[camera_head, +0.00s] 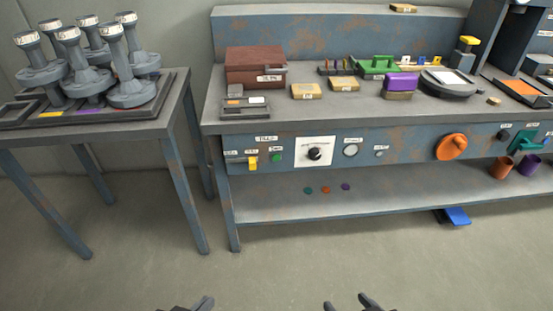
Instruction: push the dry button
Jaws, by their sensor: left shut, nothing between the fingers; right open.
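A small round green button (277,158) sits on the front panel of the workbench, with a small label above it. A yellow switch or lever (252,163) is just to its left. The labels here are too small to read, so I cannot tell which control is the dry button. My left gripper (201,303) shows only at the bottom edge, shut and empty, well in front of the bench. My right gripper (347,302) is also at the bottom edge, open and empty. Neither gripper touches the panel.
The panel also holds a black knob on a white plate (315,153), a round gauge (351,150) and an orange wheel (452,147). The bench's lower shelf (400,195) juts below. A side table (150,127) with several grey stamp-like tools stands left. The floor before the bench is clear.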

